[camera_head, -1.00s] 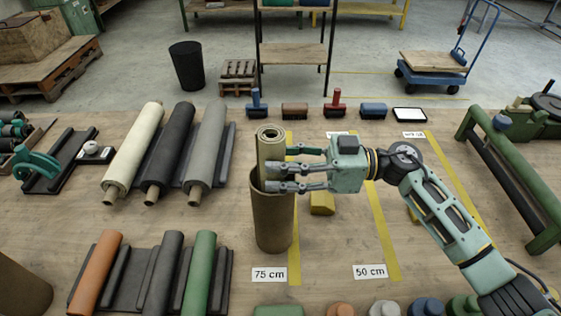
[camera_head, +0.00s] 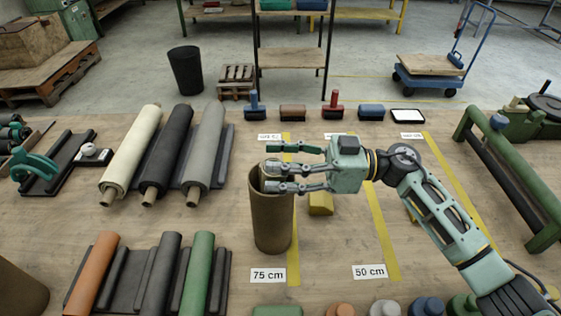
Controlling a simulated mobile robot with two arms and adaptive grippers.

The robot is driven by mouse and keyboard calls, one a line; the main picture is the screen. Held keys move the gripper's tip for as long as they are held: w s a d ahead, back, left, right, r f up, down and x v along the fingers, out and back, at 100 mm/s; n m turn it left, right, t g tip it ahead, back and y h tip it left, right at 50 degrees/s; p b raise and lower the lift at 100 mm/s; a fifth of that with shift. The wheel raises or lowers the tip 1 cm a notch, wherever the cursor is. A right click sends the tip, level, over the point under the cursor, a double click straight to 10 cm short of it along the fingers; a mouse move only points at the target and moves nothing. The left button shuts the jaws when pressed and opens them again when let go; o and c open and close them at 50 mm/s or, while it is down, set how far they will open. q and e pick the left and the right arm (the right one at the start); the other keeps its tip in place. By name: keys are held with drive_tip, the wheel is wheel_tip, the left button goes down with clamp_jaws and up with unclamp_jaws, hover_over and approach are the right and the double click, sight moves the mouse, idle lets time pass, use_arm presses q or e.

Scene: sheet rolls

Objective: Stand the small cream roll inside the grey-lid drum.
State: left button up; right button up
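A small khaki-cream roll stands inside an open brown drum (camera_head: 271,222). Only a little of the roll (camera_head: 266,172) shows at the drum's mouth; the rest is hidden by the wall and the fingers. No lid is on this drum. My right gripper (camera_head: 277,168) is over the mouth, coming from the right, with its fingers spread apart around the roll's top. It looks open. A grey cap-like piece (camera_head: 384,308) is cut off at the bottom edge; whether it is this drum's lid I cannot tell. My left gripper is out of view.
A large cream roll (camera_head: 133,150), a black roll (camera_head: 169,147) and a grey roll (camera_head: 205,145) lie on a rack at left. Orange (camera_head: 96,270) and green (camera_head: 199,270) rolls lie front left. A yellow block (camera_head: 320,204) is right of the drum. A green rail frame (camera_head: 507,180) stands at right.

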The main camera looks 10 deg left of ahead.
drive_tip(key=shift+o, duration=0.3)
drive_tip(key=shift+h, duration=0.5)
drive_tip(key=f, duration=0.5)
drive_tip(key=shift+s, duration=0.4)
drive_tip(key=w+d+r, duration=0.2)
drive_tip(key=d+r, duration=0.2)
drive_tip(key=d, duration=0.3)
drive_tip(key=shift+d+y, duration=0.4)
drive_tip(key=shift+r, duration=0.2)
drive_tip(key=shift+w, duration=0.1)
